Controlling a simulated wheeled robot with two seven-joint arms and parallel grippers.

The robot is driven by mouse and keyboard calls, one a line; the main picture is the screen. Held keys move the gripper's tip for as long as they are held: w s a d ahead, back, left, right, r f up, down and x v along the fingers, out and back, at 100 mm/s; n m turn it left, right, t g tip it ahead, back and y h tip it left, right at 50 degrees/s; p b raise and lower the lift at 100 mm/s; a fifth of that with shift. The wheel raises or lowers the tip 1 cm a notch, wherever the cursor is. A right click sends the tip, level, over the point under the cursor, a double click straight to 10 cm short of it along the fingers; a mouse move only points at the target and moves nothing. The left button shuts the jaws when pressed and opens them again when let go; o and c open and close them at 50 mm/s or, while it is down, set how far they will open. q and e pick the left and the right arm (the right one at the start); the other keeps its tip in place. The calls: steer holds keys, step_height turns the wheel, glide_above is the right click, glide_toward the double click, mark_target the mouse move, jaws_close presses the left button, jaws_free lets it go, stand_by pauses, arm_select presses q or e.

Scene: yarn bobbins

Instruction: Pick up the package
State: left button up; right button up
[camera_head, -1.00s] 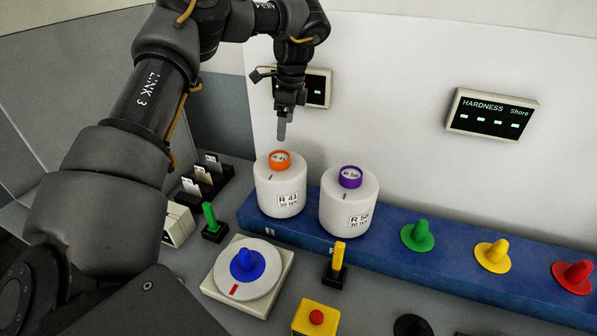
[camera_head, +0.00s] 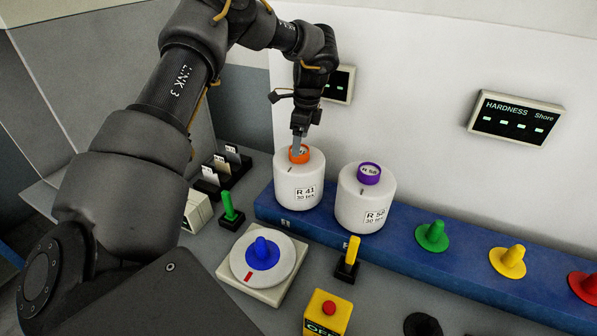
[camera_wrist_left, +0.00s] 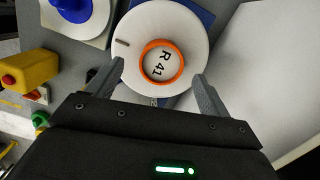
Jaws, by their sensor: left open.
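A white yarn package labelled R 41 (camera_head: 301,183) with an orange ring (camera_head: 299,154) on top stands on the blue rack (camera_head: 470,262), at its left end. It also shows in the left wrist view (camera_wrist_left: 190,37). My left gripper (camera_head: 299,145) is over its top, pointing down. In the left wrist view my left gripper (camera_wrist_left: 160,82) is open, with its fingers on either side of the orange ring. I cannot tell whether they touch the package. A second white package labelled R 52 (camera_head: 364,205), with a purple ring, stands to its right. My right gripper is not in view.
Green (camera_head: 432,236), yellow (camera_head: 508,261) and red (camera_head: 586,287) pegs stand on the rack, to the right. In front are a round turntable with a blue peg (camera_head: 262,255), green (camera_head: 230,208) and yellow (camera_head: 349,256) levers, and a yellow box with a red button (camera_head: 327,312).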

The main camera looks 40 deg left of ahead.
arm_select(q)
steer(key=f+p, duration=0.1)
steer(key=f, duration=0.2)
steer(key=shift+a+f, duration=0.1)
steer(key=shift+a, duration=0.1)
steer(key=shift+w+f, duration=0.1)
steer(key=shift+f, duration=0.05)
steer(key=shift+c, duration=1.2)
jaws_close()
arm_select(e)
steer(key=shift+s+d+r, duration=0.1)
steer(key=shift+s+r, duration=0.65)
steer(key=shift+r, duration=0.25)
